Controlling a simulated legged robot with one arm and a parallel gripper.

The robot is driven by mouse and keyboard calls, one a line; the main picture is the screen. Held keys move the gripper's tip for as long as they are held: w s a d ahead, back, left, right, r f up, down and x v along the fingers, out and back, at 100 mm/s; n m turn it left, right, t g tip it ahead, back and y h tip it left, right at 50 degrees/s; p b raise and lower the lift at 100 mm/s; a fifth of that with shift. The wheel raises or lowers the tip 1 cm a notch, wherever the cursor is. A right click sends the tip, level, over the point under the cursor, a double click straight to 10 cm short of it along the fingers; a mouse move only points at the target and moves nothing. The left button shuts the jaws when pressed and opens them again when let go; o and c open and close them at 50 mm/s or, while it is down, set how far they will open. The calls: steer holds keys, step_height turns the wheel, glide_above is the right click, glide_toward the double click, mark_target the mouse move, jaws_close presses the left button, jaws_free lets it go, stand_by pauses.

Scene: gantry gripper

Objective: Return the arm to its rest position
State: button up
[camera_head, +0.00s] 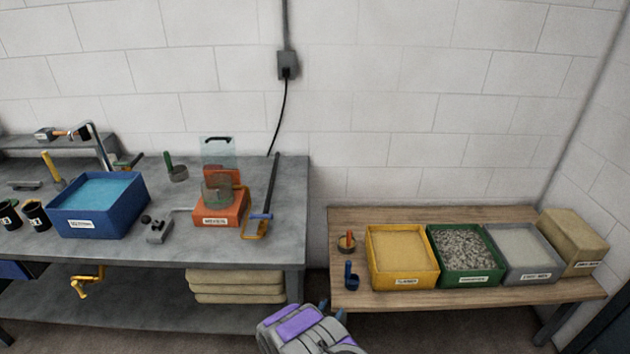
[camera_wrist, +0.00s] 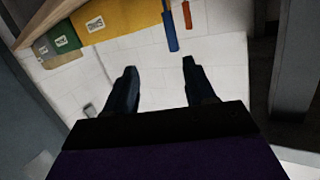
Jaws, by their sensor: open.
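My gripper (camera_wrist: 160,68) shows in the wrist view with two dark fingers spread apart and nothing between them. In the head view, my arm's purple and grey end is low in the middle, in front of the gap between the two tables. The fingertips (camera_head: 324,306) just show above it, apart from both tables. Most of the arm is out of view.
A grey workbench (camera_head: 283,190) on the left holds a blue bin (camera_head: 125,215) and an orange mixer (camera_head: 218,213). A wooden table (camera_head: 400,300) on the right holds yellow (camera_head: 400,280), green (camera_head: 465,278) and grey (camera_head: 530,272) bins. A blue scoop (camera_head: 350,275) stands near its left edge.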

steer(key=w+a+r+g+y, duration=0.2)
steer(key=w+r+g+y, duration=0.3)
steer(key=r, duration=0.8)
steer(key=s+r+n+g+y, duration=0.25)
steer(key=s+r, duration=0.45)
steer(key=r, duration=0.6)
steer(key=s+d+r+n+g, duration=0.1)
steer(key=s+r, duration=0.4)
steer(key=s, duration=1)
steer(key=s+d+r+n+g, duration=0.1)
steer(key=s+d+r+g, duration=0.3)
steer(key=s, duration=1.1)
steer(key=s+d+r+n+g, duration=0.2)
steer(key=s+d+r, duration=0.4)
steer(key=s, duration=0.9)
steer(key=shift+r+g, duration=0.55)
steer(key=shift+g, duration=0.1)
steer(key=shift+a, duration=0.1)
